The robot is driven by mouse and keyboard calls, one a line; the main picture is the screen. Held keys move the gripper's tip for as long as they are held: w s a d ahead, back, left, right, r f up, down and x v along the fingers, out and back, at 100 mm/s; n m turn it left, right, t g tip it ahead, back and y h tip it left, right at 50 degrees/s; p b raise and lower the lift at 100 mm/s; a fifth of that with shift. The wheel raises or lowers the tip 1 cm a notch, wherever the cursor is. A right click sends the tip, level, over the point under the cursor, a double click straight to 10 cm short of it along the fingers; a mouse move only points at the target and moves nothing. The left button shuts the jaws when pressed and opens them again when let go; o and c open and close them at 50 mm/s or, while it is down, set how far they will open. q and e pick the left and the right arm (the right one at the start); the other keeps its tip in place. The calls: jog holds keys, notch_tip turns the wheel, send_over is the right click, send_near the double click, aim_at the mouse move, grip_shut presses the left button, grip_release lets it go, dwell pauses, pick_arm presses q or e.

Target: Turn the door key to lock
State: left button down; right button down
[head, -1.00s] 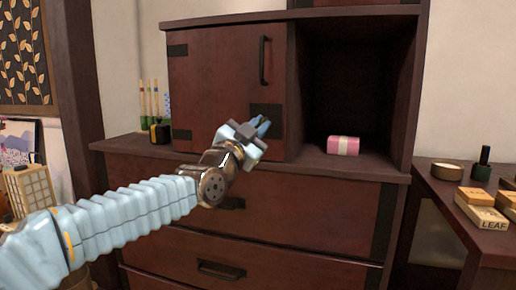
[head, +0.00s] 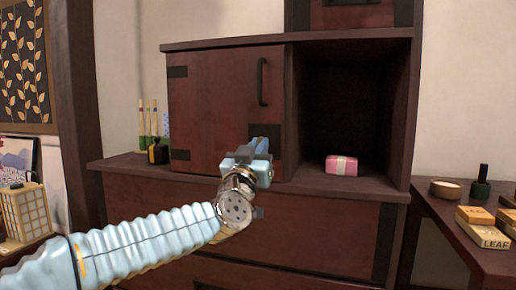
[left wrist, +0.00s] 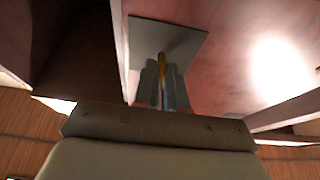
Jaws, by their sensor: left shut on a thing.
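A dark red cabinet door (head: 215,100) is closed, with a dark square lock plate (head: 264,128) at its lower right corner. My left gripper (head: 265,142) is in front of this plate and partly covers it. In the left wrist view, the gripper (left wrist: 162,85) is shut on a thin brass-coloured key (left wrist: 161,68), in front of the grey lock plate (left wrist: 185,37). The key's tip and the keyhole are hidden, so I cannot tell how far in it sits. My right gripper is not in view.
A black vertical handle (head: 262,82) stands out from the door above the gripper. An open compartment with a pink and white package (head: 341,165) is to the right. A side table (head: 455,215) with a bowl and wooden blocks stands far right.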

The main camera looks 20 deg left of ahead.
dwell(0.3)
pick_arm(q)
jog(key=c, duration=1.3)
grip_release()
jog(key=v, duration=1.3)
jog(key=shift+s+f+b, duration=0.2)
jog(key=shift+s+b, duration=0.15)
jog(key=shift+b, duration=0.05)
